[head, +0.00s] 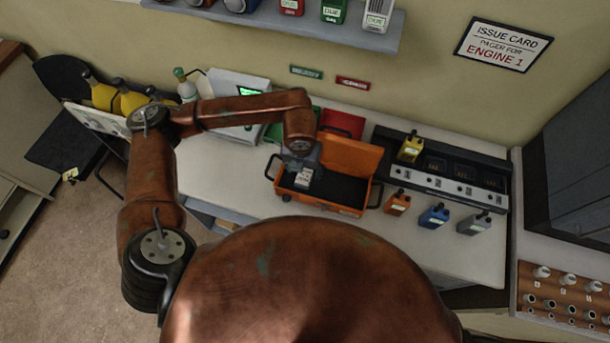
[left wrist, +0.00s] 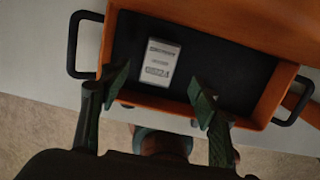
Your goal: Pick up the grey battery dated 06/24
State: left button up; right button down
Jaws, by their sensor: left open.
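My left gripper (head: 301,162) is over the left part of an open orange case (head: 322,207). In the left wrist view its two fingers (left wrist: 160,90) are spread apart with nothing between the tips. A pale grey-white block with a printed label (left wrist: 158,60) lies in the case, just beyond the fingertips; it also shows in the head view (head: 303,180). Its print is too small to read, so I cannot tell its date. Another grey battery (head: 474,223) stands on the table at the right, its date unreadable. My right gripper is not in view.
An orange battery (head: 398,203) and a blue battery (head: 434,216) stand right of the case. A yellow battery (head: 411,147) sits in a black charger (head: 450,181). A wall shelf (head: 300,26) holds several labelled batteries. The case's raised lid (head: 350,154) is behind the gripper.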

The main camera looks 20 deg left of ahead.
aim_at(304, 176)
pick_arm(q)
jog(key=f, duration=0.2)
jog(key=f+p, duration=0.1)
jog(key=f, duration=0.2)
jog(key=shift+w+a+f, duration=0.1)
jog(key=shift+w+f, duration=0.2)
jog(key=shift+w, duration=0.1)
